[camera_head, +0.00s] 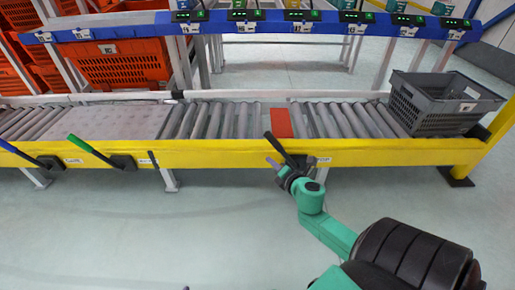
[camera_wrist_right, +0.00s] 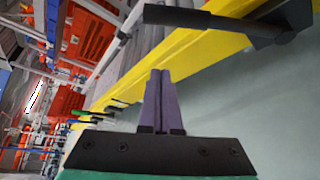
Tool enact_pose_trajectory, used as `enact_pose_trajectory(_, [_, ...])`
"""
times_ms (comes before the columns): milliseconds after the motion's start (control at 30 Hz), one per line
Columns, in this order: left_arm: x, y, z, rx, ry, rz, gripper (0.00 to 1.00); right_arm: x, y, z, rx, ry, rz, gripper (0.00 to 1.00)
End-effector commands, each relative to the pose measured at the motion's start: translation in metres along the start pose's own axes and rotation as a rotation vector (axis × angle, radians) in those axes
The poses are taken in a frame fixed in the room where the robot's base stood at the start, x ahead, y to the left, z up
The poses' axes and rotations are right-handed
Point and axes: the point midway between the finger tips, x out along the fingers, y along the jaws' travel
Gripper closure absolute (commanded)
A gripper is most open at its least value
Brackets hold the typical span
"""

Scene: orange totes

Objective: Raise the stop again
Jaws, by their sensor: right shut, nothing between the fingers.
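A red plate, which looks like the stop (camera_head: 281,122), shows between the rollers of the conveyor; I cannot tell for sure how high it stands. A black lever (camera_head: 278,147) sits on the yellow rail just in front of it, tilted up to the left. The lever also shows large at the top of the right wrist view (camera_wrist_right: 185,18). My right gripper (camera_head: 281,170) is at the rail's front side, close below the lever. In the wrist view its purple fingers (camera_wrist_right: 158,75) are shut and empty, apart from the lever. My left gripper is out of view.
The yellow rail (camera_head: 400,152) runs along the conveyor front. A grey crate (camera_head: 430,110) stands on the rollers at the right. Levers with green (camera_head: 88,148) and blue (camera_head: 18,154) handles sit at the left. Orange totes (camera_head: 115,62) stand behind. The floor in front is clear.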

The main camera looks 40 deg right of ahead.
Motion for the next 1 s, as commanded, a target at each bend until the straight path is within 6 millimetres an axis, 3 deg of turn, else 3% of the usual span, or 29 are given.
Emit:
enact_pose_trajectory(167, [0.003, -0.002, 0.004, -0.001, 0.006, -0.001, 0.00, 0.012, -0.001, -0.001, 0.002, 0.001, 0.001, 1.00])
enact_pose_trajectory(600, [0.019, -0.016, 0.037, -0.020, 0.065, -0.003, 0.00, 0.105, -0.004, -0.001, 0.004, -0.003, 0.000, 1.00])
enact_pose_trajectory(800, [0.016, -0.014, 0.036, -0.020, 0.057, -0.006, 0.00, 0.089, -0.002, 0.031, 0.002, 0.001, -0.003, 1.00])
enact_pose_trajectory(1000, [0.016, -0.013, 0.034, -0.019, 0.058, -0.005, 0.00, 0.087, -0.002, 0.037, 0.005, 0.002, -0.003, 1.00])
